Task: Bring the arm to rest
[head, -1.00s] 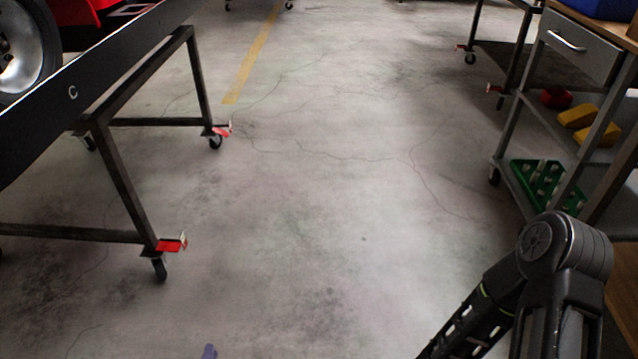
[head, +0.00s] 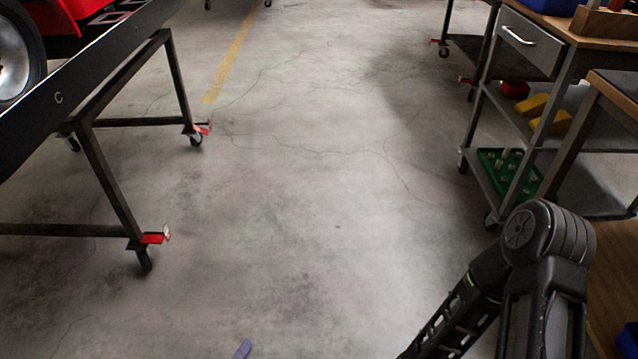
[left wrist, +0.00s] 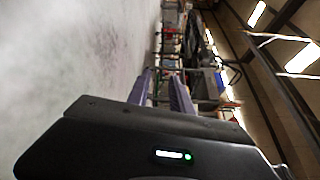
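The purple tip of my left gripper (head: 243,349) just shows at the bottom edge of the head view, over bare floor. In the left wrist view its two purple fingers (left wrist: 163,88) stand apart, with a gap and nothing between them. A black link of my right arm (head: 520,265) shows at the lower right of the head view. My right gripper is out of the picture.
A dark wheeled kart stand (head: 105,193) with red-pedalled casters is at the left. A grey trolley (head: 533,45) with a drawer, a green tray (head: 510,172) and yellow bins (head: 549,122) stands at the right. The concrete floor between is clear.

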